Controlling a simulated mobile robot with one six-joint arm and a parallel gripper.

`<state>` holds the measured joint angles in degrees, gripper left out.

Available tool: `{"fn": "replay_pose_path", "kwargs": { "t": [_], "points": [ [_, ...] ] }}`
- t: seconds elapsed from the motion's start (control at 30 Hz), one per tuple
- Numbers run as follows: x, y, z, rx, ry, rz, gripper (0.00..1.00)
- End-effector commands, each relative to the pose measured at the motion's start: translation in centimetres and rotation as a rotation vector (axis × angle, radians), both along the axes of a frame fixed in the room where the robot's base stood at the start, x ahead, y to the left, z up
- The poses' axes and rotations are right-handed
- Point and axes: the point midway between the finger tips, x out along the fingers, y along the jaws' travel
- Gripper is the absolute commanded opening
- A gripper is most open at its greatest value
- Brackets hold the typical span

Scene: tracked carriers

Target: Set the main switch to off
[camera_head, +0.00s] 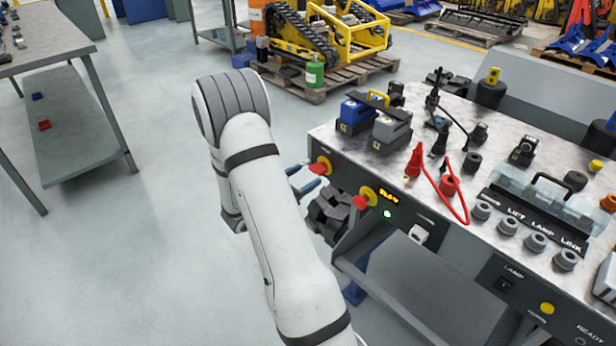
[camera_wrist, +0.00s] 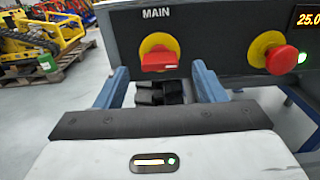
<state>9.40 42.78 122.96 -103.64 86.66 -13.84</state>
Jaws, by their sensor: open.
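The main switch (camera_wrist: 160,62) is a red rotary handle on a yellow round plate, under the label MAIN on the bench's front panel. Its red handle lies roughly horizontal in the wrist view. In the head view the main switch (camera_head: 321,165) is at the panel's left end. My gripper (camera_wrist: 158,82) is open, with one blue finger on each side below the switch, and nothing is between the fingers at the handle. In the head view my gripper (camera_head: 304,178) shows only as blue fingertips beside the switch, mostly hidden behind my arm.
A red mushroom button (camera_wrist: 282,59) on a yellow plate sits right of the switch, beside a lit display (camera_head: 389,197). The workbench (camera_head: 340,140) carries batteries, clamps and a red cable. Black blocks (camera_head: 330,212) lie below the panel.

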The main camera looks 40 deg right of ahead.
Motion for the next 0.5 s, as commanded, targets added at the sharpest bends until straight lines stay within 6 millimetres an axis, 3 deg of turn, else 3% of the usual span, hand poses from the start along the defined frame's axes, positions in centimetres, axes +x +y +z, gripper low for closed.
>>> {"fn": "replay_pose_path", "kwargs": {
  "t": [0.2, 0.5],
  "points": [
    [0.2, -2.9, 0.0, 0.001, 0.000, -0.003, 0.64],
    [0.3, -3.5, 0.0, 0.001, 0.000, -0.001, 0.64]
  ]
}}
